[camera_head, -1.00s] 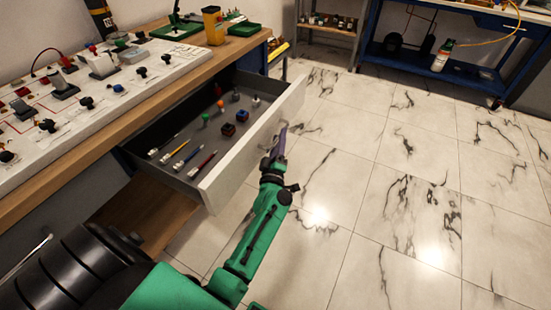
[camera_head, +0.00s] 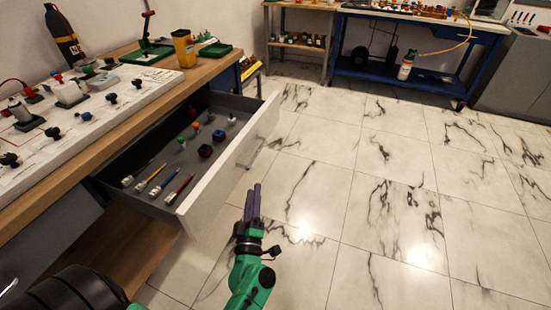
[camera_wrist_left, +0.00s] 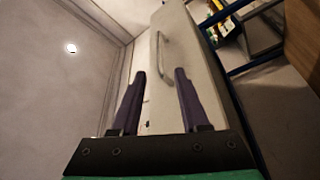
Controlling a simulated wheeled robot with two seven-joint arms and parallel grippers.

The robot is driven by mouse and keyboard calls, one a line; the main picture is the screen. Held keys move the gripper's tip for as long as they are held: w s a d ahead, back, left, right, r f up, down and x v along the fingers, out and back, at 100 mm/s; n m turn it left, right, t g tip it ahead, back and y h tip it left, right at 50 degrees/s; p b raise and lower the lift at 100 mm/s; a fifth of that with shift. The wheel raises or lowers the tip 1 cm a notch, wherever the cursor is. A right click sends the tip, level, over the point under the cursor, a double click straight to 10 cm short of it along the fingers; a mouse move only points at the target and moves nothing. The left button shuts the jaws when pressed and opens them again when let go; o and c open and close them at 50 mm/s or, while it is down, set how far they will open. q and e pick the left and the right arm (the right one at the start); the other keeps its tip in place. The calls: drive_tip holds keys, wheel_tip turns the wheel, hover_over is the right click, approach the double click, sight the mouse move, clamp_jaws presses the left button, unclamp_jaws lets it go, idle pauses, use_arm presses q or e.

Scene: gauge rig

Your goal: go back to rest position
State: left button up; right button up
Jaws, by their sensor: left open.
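My left gripper (camera_head: 252,202) is in front of the open drawer (camera_head: 232,165), over the floor, apart from the drawer front. Its two purple fingers are open with nothing between them; they also show in the left wrist view (camera_wrist_left: 160,85). In that view the white drawer front with its metal handle (camera_wrist_left: 160,55) lies beyond the fingertips. The drawer is pulled out and holds brushes or pens (camera_head: 158,180) and several small coloured pieces (camera_head: 205,151). My right gripper is not in view.
A wooden bench (camera_head: 175,88) carries a white panel of switches and knobs (camera_head: 85,118), a yellow cup (camera_head: 183,48) and green trays. A blue table (camera_head: 410,80) stands at the back. The tiled floor (camera_head: 370,190) on the right is clear.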

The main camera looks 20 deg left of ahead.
use_arm(q)
drive_tip(key=s+d+f+m+g+h+p, duration=0.2)
drive_tip(key=s+f+m+g+h, duration=0.15)
drive_tip(key=f, duration=0.45)
drive_tip(key=s+d+f+m+g+h+p, duration=0.2)
drive_tip(key=s+d+f+m+h, duration=0.1)
drive_tip(key=f+m, duration=0.3)
drive_tip(key=s+d+f+m+g+h+p, duration=0.2)
drive_tip(key=s+f+m+g+h+p, duration=0.1)
drive_tip(key=f, duration=0.6)
drive_tip(key=s+a+f+m+g+y+p, duration=0.1)
drive_tip(key=s+a+f+m+g, duration=0.2)
drive_tip(key=s, duration=0.9)
drive_tip(key=s+a+f+m+g+y+p, duration=0.1)
drive_tip(key=s+a+f+g, duration=0.5)
drive_tip(key=s, duration=0.6)
drive_tip(key=shift+s+a+f+m+p, duration=0.15)
drive_tip(key=shift+a+f+m+p, duration=0.15)
drive_tip(key=shift+f+m+p, duration=0.6)
drive_tip(key=shift+r+g, duration=0.2)
drive_tip(key=shift+g, duration=0.05)
